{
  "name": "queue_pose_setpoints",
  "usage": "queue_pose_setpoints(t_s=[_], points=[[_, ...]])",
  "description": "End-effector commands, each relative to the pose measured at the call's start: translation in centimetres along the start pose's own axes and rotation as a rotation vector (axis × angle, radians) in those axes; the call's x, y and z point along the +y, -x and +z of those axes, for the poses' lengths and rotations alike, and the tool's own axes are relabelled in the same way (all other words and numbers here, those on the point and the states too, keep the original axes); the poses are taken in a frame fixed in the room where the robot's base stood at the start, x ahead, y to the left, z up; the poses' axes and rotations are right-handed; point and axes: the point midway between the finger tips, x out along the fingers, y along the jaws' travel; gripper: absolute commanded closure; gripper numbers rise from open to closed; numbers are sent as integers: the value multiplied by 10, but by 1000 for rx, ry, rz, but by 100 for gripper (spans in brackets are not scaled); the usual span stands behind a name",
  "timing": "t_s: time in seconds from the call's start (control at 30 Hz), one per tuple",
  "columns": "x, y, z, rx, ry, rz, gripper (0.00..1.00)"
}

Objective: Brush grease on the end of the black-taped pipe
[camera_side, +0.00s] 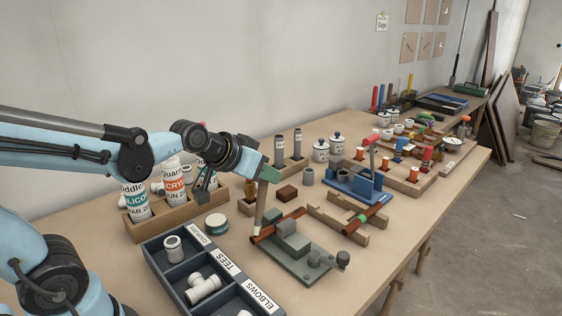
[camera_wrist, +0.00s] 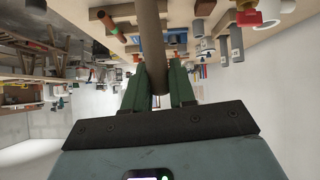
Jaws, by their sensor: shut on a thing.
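My gripper (camera_side: 266,174) has green fingers and points down over the bench. It is shut on a slim brownish handle, likely the brush (camera_side: 261,204), which hangs nearly upright. In the wrist view the handle (camera_wrist: 152,40) runs up between the fingers (camera_wrist: 158,90). The brush's lower end is at the left part of a copper-brown pipe (camera_side: 268,232) clamped in a grey vise (camera_side: 300,258); whether they touch I cannot tell. I cannot make out black tape on that pipe. A second copper pipe (camera_side: 379,208) with a green band lies on wooden supports to the right.
A round tin (camera_side: 216,224) with a green label stands left of the vise. A dark divided tray (camera_side: 178,262) of white fittings is in front. Labelled tubes (camera_side: 172,176) stand in a wooden rack behind. A blue vise (camera_side: 357,186) and wooden racks fill the right.

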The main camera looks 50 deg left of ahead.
Motion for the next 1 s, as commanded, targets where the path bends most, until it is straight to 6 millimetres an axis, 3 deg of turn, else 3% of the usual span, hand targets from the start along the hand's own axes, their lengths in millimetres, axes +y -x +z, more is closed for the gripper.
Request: queue_pose_setpoints(t_s=[1.0], points=[[1, -16, -12, 0, 0, 0, 100]])
